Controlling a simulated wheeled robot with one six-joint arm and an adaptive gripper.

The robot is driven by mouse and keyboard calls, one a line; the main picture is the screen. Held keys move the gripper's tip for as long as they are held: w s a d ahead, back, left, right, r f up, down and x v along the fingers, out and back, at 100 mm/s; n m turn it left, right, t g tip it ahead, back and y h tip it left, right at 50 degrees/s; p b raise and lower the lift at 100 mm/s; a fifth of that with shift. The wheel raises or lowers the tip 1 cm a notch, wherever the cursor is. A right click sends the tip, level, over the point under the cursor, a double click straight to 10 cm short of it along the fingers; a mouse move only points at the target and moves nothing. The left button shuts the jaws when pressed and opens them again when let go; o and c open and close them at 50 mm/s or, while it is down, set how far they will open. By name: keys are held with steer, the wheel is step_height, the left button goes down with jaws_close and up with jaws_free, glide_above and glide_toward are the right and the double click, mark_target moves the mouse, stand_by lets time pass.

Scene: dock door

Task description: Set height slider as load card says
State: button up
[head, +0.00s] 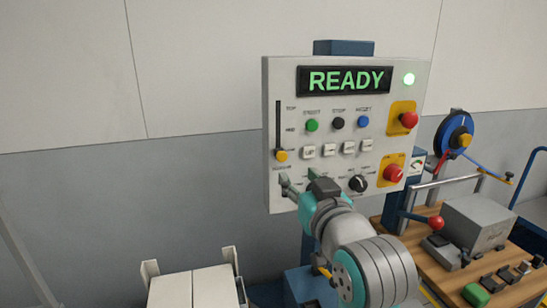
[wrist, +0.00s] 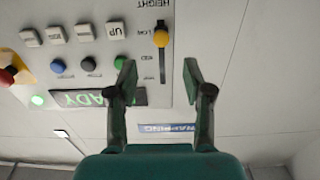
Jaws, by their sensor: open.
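The height slider is a dark vertical slot with a yellow knob (head: 282,156) on the left side of the grey control panel (head: 340,193). The knob sits near the slot's lower end, below the TOP and MID labels. In the wrist view, which is upside down, the yellow knob (wrist: 161,38) is beside the LOW label. My gripper (head: 294,186) is open and empty, in front of the panel's lower left, below the knob. In the wrist view the fingers of my gripper (wrist: 160,77) stand apart, with the slot between and beyond them. I cannot make out a load card.
The display (head: 345,80) reads READY beside a lit green lamp (head: 409,79). Buttons, a black rotary knob (head: 358,183) and two red mushroom buttons (head: 409,120) (head: 394,173) share the panel. A wooden bench (head: 462,288) with devices stands right.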

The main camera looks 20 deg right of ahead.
mark_target(283, 156)
steer(key=w, duration=1)
steer(key=shift+w+a+r, duration=0.1)
steer(key=shift+w+r, duration=0.1)
steer(key=shift+w, duration=0.2)
jaws_close()
